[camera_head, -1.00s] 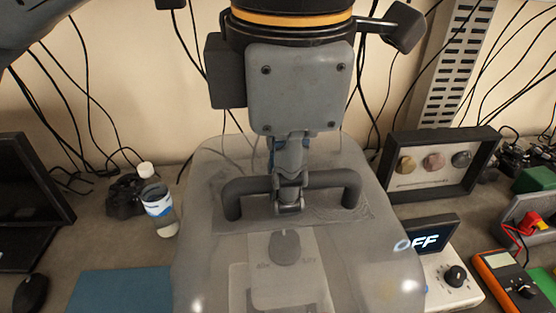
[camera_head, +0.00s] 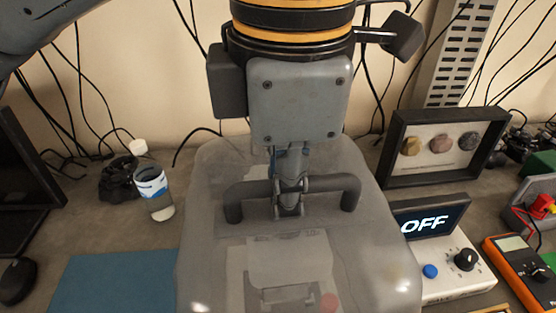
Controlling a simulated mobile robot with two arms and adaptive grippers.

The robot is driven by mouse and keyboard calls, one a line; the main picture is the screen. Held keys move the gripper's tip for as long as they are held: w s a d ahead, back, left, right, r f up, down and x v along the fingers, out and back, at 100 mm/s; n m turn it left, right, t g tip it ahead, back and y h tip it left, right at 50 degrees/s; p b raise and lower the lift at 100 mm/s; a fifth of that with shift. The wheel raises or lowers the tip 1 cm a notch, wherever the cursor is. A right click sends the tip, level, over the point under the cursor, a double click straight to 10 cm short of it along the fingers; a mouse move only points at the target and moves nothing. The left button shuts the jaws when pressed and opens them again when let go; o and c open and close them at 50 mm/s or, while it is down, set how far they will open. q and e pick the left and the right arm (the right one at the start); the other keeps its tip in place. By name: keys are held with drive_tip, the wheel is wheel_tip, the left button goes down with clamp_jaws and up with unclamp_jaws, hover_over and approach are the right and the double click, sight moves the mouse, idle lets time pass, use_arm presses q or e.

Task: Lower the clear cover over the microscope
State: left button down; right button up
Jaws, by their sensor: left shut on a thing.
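The clear cover (camera_head: 215,235) is a translucent box with a dark bar handle (camera_head: 335,185) on top, in the middle of the head view. My left gripper (camera_head: 289,200) comes down from above and is shut on the handle's middle. Pale and grey shapes show through the cover, with a small red spot low down; I cannot tell for sure whether they are the microscope. The cover's lower edge is out of frame. My right gripper is not in view.
Right of the cover stand a white device with an "OFF" screen (camera_head: 428,222), a framed stone display (camera_head: 445,145) and an orange multimeter (camera_head: 520,270).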

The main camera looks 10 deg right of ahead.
use_arm(q)
drive_tip(key=shift+s+f+b, duration=0.1)
drive_tip(key=shift+f+b, duration=0.6)
drive_tip(key=shift+f, duration=0.15)
drive_tip(key=c, duration=1.3)
unclamp_jaws()
drive_tip(key=shift+r, duration=0.1)
